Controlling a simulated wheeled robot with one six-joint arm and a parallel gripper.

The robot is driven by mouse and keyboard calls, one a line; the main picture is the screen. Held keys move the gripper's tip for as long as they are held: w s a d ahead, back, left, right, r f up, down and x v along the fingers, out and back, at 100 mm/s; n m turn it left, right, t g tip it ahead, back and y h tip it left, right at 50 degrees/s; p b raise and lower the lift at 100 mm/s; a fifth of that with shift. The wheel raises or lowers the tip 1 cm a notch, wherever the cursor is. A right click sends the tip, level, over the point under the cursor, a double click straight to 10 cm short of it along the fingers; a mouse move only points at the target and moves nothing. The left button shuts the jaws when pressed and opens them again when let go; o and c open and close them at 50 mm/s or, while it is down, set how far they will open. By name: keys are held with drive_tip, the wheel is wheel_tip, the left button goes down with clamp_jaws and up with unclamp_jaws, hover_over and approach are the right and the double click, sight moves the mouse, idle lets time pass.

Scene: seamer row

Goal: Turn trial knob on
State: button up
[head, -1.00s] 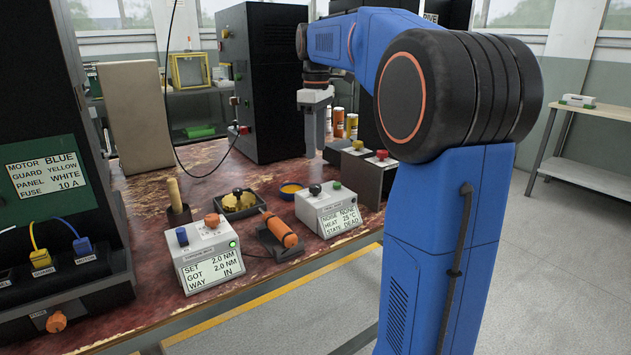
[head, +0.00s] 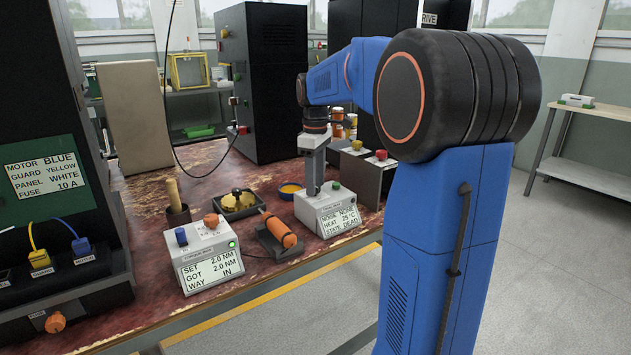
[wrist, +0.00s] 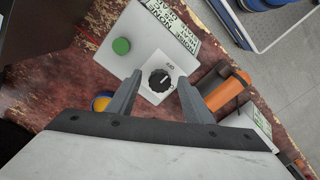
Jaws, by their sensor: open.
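The trial box (head: 309,213) is a pale box with a sloped display reading NOISE NONE, HEAT 25 °C, STATE DEAD. It also shows in the wrist view (wrist: 134,42). Its black knob (wrist: 159,80) sits on a white plate with small lettering; in the head view my gripper hides it. A round green button (wrist: 121,46) is on the same top and shows in the head view too (head: 335,185). My gripper (head: 314,190) points straight down over the box. In the wrist view its open fingers (wrist: 159,77) stand either side of the knob; contact cannot be told.
An orange-handled tool (head: 279,230) lies in a dark cradle left of the trial box. A torque box (head: 205,262) with a lit green lamp stands further left. A yellow dish (head: 290,188) is close behind. A box with a red button (head: 381,155) stands to the right.

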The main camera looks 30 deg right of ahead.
drive_tip(key=c, duration=1)
drive_tip(key=shift+m, duration=0.3)
drive_tip(key=m, duration=0.3)
drive_tip(key=shift+m, duration=0.4)
drive_tip(key=m, duration=0.4)
drive_tip(key=shift+a+m, duration=0.1)
drive_tip(key=shift+m, duration=0.2)
drive_tip(key=m, duration=0.4)
drive_tip(key=shift+a+m, duration=0.1)
drive_tip(key=shift+m, duration=2.4)
